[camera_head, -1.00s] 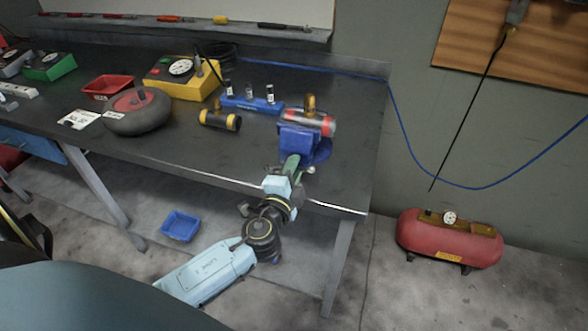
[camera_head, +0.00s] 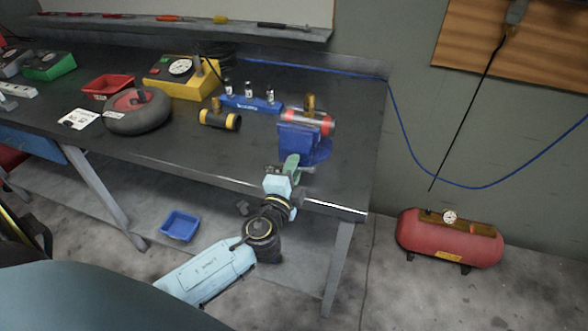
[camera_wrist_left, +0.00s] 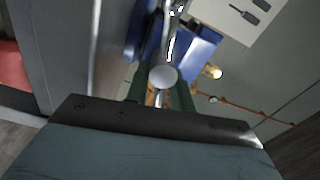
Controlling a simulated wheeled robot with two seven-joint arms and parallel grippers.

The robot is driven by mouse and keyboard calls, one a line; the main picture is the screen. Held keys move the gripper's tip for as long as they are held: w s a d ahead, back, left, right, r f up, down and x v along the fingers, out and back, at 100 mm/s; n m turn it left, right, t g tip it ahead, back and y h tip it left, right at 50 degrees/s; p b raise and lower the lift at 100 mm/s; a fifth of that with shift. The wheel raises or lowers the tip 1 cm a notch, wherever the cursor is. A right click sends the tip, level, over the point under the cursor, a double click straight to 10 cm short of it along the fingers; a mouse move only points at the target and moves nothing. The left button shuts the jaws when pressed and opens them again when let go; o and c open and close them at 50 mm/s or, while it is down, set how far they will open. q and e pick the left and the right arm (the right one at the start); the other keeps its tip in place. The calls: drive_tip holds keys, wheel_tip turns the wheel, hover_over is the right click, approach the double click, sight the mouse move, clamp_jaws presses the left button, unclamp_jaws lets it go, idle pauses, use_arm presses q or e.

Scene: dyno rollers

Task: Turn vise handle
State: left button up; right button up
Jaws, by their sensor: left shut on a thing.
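The blue vise (camera_head: 303,143) stands at the right end of the dark workbench, with a red and silver cylinder (camera_head: 322,122) at its top. My left gripper (camera_head: 291,168), with green fingers, is at the front of the vise, shut on the vise handle (camera_head: 308,170). In the left wrist view the round metal end of the vise screw (camera_wrist_left: 163,76) shows between the two green fingers, and the metal bar of the handle runs lengthwise there. The fingers and palm hide part of the handle. My right gripper is not in view.
On the bench (camera_head: 225,165) are a yellow-black cylinder (camera_head: 220,118), a blue holder (camera_head: 250,103), a yellow gauge box (camera_head: 183,78) and a wheel (camera_head: 137,110). A red air tank (camera_head: 450,238) stands at the right.

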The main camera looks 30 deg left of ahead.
use_arm(q)
drive_tip(key=shift+a+f, duration=0.1)
drive_tip(key=shift+a, duration=0.1)
idle(0.7)
drive_tip(key=o, duration=1)
drive_tip(key=shift+d, duration=0.1)
drive_tip(key=shift+b+v, duration=1.2)
drive_tip(key=shift+v, duration=5.55)
drive_tip(key=shift+w, duration=0.1)
